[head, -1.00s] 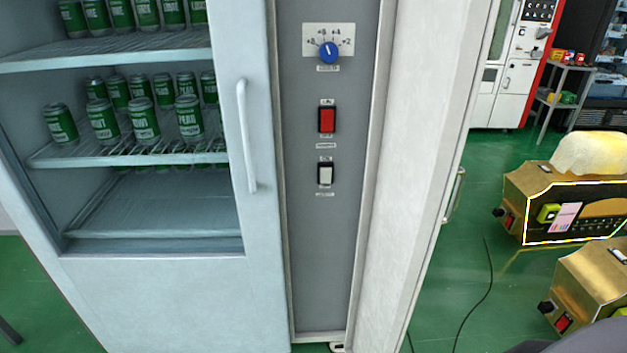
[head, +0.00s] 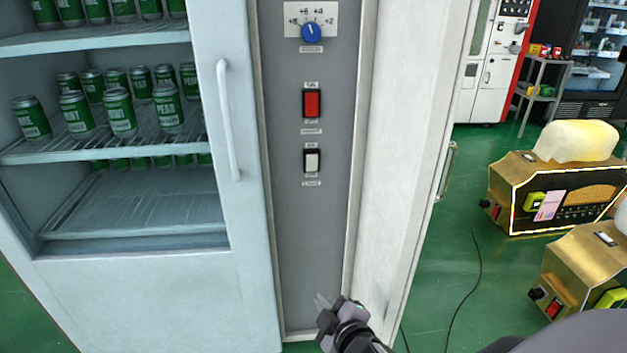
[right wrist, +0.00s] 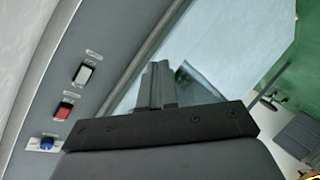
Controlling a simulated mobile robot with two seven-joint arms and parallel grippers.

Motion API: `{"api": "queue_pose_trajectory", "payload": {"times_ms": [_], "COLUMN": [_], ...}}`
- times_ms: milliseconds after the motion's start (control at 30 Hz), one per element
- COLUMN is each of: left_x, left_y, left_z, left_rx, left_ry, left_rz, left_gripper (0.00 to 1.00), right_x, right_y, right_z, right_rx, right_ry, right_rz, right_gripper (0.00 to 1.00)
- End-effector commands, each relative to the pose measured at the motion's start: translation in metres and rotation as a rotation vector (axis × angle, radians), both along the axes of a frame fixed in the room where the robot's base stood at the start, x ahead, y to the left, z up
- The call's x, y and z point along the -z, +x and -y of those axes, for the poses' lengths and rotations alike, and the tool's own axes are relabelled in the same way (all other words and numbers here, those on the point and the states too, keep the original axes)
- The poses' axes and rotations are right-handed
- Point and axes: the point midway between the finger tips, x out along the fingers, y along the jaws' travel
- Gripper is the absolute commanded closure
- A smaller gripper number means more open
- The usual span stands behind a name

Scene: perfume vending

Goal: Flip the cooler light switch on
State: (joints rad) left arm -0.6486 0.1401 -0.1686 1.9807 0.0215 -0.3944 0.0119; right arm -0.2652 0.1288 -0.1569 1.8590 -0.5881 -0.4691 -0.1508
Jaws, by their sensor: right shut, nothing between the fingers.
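The grey control panel (head: 305,235) of the cooler carries a red switch (head: 312,103) and, below it, a white switch (head: 312,160). A blue dial (head: 311,32) sits above both. The small labels are too blurred to read. My right gripper (head: 321,300) is below the white switch, apart from it, shut and empty. The right wrist view shows the white switch (right wrist: 84,74), red switch (right wrist: 63,110) and blue dial (right wrist: 47,143) left of my right gripper's fingers (right wrist: 158,70). My left gripper is not in view.
The glass cooler door (head: 160,285) with its handle (head: 228,120) is left of the panel, with green cans (head: 120,112) on shelves inside. An open white door (head: 405,150) stands to the right. Gold toasters (head: 548,190) and a black cable (head: 470,285) are farther right.

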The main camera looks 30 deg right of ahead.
Motion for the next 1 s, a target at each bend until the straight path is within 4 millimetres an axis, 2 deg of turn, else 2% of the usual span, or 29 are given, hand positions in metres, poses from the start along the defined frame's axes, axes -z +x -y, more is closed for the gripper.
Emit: {"api": "queue_pose_trajectory", "payload": {"times_ms": [33,100,200,300,433,600,1000], "left_x": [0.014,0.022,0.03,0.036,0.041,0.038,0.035], "left_y": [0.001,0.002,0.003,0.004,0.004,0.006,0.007], "left_z": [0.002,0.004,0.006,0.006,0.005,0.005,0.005], "left_rx": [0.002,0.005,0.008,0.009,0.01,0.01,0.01], "left_ry": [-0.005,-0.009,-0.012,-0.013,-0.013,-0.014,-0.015], "left_rz": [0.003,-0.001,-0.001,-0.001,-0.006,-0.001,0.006], "left_gripper": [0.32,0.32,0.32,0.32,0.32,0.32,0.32], "right_x": [-0.008,-0.031,-0.067,-0.098,-0.126,-0.14,-0.14], "right_y": [0.024,0.051,0.079,0.096,0.108,0.111,0.11], "right_z": [0.009,0.021,0.035,0.045,0.052,0.055,0.054], "right_rx": [0.01,0.036,0.086,0.14,0.193,0.218,0.217], "right_ry": [-0.114,-0.278,-0.481,-0.636,-0.762,-0.816,-0.813], "right_rz": [0.056,0.118,0.195,0.251,0.293,0.308,0.307], "right_gripper": [1.0,1.0,1.0,1.0,1.0,1.0,1.0]}}
